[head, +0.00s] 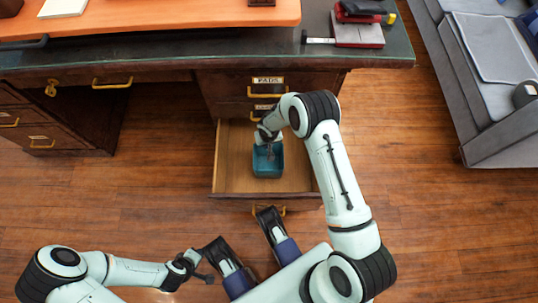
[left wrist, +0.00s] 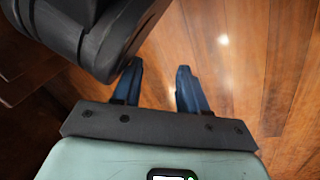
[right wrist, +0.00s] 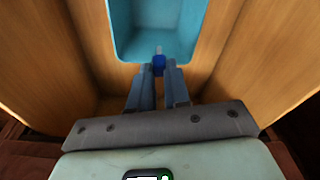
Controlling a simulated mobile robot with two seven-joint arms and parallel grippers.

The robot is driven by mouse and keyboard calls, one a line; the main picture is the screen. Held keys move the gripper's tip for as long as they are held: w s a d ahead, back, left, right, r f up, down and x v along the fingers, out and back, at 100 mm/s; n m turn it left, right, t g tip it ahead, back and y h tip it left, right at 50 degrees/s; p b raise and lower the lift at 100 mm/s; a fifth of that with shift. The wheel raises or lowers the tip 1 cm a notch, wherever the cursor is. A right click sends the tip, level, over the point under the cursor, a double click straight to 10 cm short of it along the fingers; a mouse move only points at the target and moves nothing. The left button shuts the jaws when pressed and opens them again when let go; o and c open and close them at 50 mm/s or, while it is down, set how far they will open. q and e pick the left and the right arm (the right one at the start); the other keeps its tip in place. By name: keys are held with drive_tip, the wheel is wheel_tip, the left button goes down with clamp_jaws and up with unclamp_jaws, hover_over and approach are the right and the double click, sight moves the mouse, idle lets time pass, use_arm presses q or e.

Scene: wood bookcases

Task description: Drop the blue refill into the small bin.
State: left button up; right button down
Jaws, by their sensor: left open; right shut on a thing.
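The small teal bin (head: 268,172) sits inside the open wooden drawer (head: 232,165). It also shows in the right wrist view (right wrist: 158,20), just beyond my right fingertips. My right gripper (right wrist: 158,72) is shut on the blue refill (right wrist: 158,66), whose pale tip points toward the bin. In the head view my right gripper (head: 268,147) is over the bin's far part, and its wrist hides part of the bin. I cannot tell how far the refill is above the bin floor. My left gripper (left wrist: 160,72) is open and empty, low at the left over the wood floor.
The desk (head: 390,48) stands behind the drawer, with a red-and-black device (head: 357,25) on its top. Closed drawers (head: 45,130) are at the left. A grey piece of furniture (head: 490,75) stands at the right. The wood floor (head: 420,220) is clear on the right.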

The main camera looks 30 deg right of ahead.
use_arm(q)
drive_tip(key=shift+s+f, duration=0.1)
drive_tip(key=shift+s, duration=0.05)
use_arm(e)
drive_tip(key=c, duration=1)
unclamp_jaws()
use_arm(q)
wheel_tip(320, 180, up, 6)
drive_tip(key=w+d+p, duration=0.1)
drive_tip(key=d+p, duration=0.1)
drive_tip(key=p, duration=0.2)
drive_tip(key=shift+f+t+h, duration=0.15)
drive_tip(key=shift+t+h, duration=0.15)
use_arm(e)
drive_tip(key=r, duration=0.4)
drive_tip(key=s+r, duration=0.1)
drive_tip(key=r, duration=0.3)
drive_tip(key=s+r, duration=0.1)
drive_tip(key=r, duration=0.4)
drive_tip(key=shift+a+r, duration=0.1)
drive_tip(key=shift+a, duration=0.2)
